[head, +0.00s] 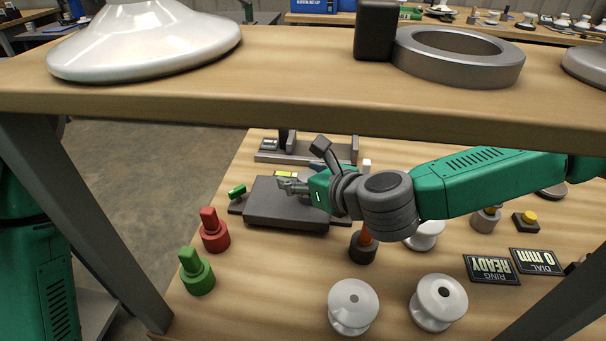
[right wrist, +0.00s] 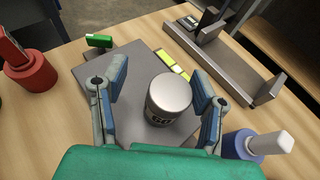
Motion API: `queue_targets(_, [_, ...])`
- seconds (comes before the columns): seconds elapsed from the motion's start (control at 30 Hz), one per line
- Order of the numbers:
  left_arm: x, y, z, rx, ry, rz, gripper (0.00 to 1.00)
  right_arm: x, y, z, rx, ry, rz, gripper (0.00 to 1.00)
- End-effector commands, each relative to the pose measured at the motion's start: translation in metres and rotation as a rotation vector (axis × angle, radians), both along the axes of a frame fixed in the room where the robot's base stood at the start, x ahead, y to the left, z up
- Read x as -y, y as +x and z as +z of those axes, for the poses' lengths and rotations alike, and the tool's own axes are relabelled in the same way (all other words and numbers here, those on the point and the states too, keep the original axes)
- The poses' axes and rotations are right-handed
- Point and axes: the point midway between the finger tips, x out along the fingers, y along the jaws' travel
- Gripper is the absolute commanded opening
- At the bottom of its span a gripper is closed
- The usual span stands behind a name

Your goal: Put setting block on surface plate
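The surface plate (head: 285,216) is a dark grey slab on the lower bench; it also shows in the right wrist view (right wrist: 130,72). A grey cylinder marked "60" (right wrist: 168,98), which looks like the setting block, stands upright over the plate in the right wrist view. It appears to rest on it. My right gripper (head: 290,186) is low over the plate in the head view. In the right wrist view its fingers (right wrist: 158,98) are spread on either side of the cylinder, with a gap at the left finger. The cylinder is hidden in the head view. My left gripper is out of view.
A grey fixture (head: 310,155) stands behind the plate. Red (head: 214,232) and green (head: 196,274) knobbed pieces stand at the left, white insulators (head: 353,306) in front. A blue piece with a white top (right wrist: 255,145) is close to the right finger. An upper shelf (head: 250,85) overhangs the bench.

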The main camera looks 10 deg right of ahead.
Motion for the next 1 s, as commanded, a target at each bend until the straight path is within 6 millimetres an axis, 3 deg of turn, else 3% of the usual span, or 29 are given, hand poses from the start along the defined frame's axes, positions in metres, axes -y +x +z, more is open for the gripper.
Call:
queue_targets(0.47, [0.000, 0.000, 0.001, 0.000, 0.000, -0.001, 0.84, 0.007, -0.005, 0.003, 0.000, 0.005, -0.001, 0.54])
queue_targets(1.0, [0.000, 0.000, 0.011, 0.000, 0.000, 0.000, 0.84, 0.053, -0.083, 0.042, -0.002, 0.005, 0.000, 0.54])
